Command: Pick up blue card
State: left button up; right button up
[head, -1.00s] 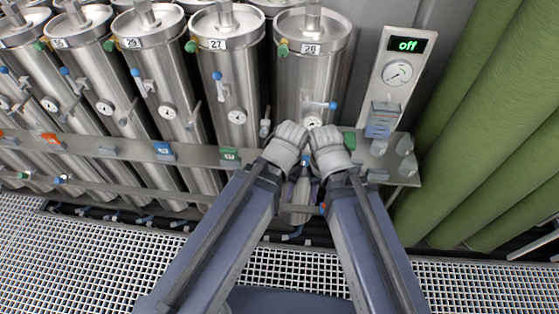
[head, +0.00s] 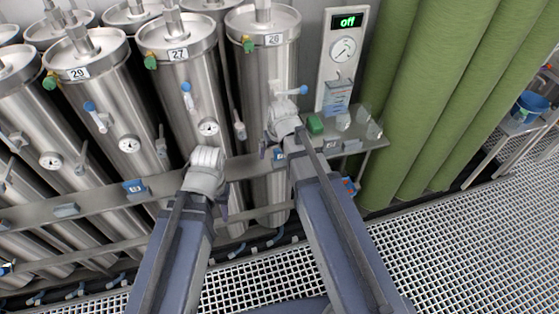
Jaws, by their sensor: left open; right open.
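A blue card (head: 134,187) sits on the metal rail below vessel 29, left of my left gripper. Another small blue piece (head: 278,153) shows on the rail just below my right gripper; I cannot tell if it is a card. Pale blue cards or sheets (head: 337,95) stand in a holder on the wall panel. My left gripper (head: 206,160) is open and empty in front of vessel 27, its fingers seen from behind. My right gripper (head: 282,118) is open in front of vessel 28, left of a green block (head: 315,123). Its fingertips are partly hidden by its own body.
Steel vessels with gauges and valves (head: 180,60) line the back. The shelf (head: 375,142) at right holds several clear glass pieces. The panel (head: 343,50) reads "off". Green rolls (head: 420,90) stand right. A blue bucket (head: 528,106) is far right. The grating floor (head: 450,235) is clear.

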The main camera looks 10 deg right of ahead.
jog(key=shift+m+t, duration=0.3)
jog(key=shift+t, duration=0.2)
jog(key=w+d+f+b, duration=0.1)
jog(key=w+f+b, duration=0.1)
jog(key=w+d+f+b, duration=0.1)
jog(key=w+f+b, duration=0.1)
jog(key=f+b, duration=0.1)
jog(key=w+d+f+b, duration=0.2)
jog(key=b, duration=0.1)
jog(key=shift+w+f, duration=0.3)
jog(key=shift+f, duration=0.1)
jog(key=shift+a+r, duration=0.1)
jog(key=shift+c, duration=0.2)
jog(key=c, duration=1.1)
jog(key=shift+c, duration=0.2)
notch_tip(320, 180, up, 10)
jog(key=p, duration=1)
